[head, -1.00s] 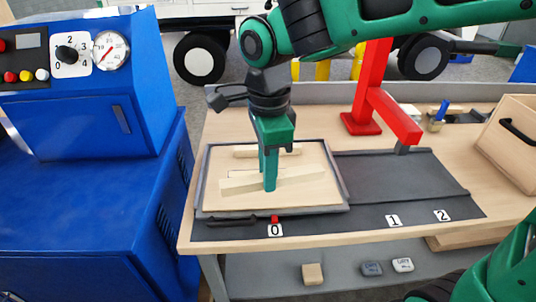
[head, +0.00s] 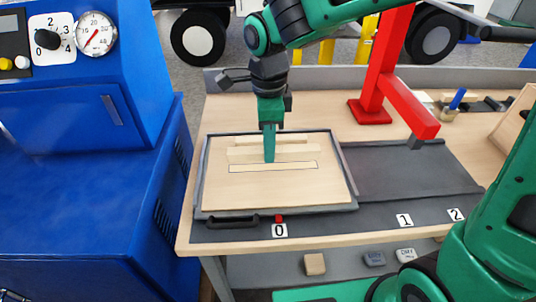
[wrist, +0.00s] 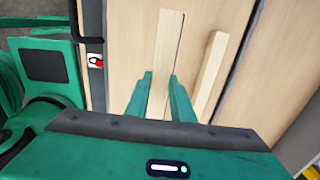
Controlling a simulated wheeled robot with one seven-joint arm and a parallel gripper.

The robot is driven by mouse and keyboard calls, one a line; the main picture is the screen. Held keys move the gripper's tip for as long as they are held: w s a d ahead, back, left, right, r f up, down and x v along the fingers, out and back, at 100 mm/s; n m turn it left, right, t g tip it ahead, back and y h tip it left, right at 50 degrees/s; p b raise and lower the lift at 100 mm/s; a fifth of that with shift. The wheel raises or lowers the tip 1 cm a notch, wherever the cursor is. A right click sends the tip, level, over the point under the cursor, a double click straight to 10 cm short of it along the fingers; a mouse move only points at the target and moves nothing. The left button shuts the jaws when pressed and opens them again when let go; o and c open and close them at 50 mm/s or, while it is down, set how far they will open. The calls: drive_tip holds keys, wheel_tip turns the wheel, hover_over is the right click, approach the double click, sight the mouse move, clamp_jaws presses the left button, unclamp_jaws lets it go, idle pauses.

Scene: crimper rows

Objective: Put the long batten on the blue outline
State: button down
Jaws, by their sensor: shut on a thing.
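The long batten (head: 300,153), a pale wooden strip, is held between the fingers of my gripper (head: 269,158). It runs left to right, roughly parallel to the blue outline (head: 290,167), which shows just in front of it in the head view. In the wrist view the batten (wrist: 168,45) passes between the fingertips (wrist: 160,80), and a thin dark blue line (wrist: 180,40) shows along its right side. The batten appears raised above the board; the exact gap cannot be told. The fingers hide its middle.
A shorter batten (head: 290,138) lies behind, and also shows in the wrist view (wrist: 211,65). The board sits in a grey-rimmed tray (head: 350,190). A red stand (head: 385,75) rises at the back right. A grey panel (head: 400,175) to the right is clear.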

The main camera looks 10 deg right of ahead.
sight(269, 166)
drive_tip(key=shift+w+d+f, duration=0.2)
drive_tip(key=shift+w+f, duration=0.3)
drive_tip(key=shift+w, duration=0.25)
drive_tip(key=shift+f, duration=2.05)
drive_tip(key=c, duration=1.5)
unclamp_jaws()
drive_tip(key=shift+c, duration=0.2)
wheel_tip(269, 166, up, 12)
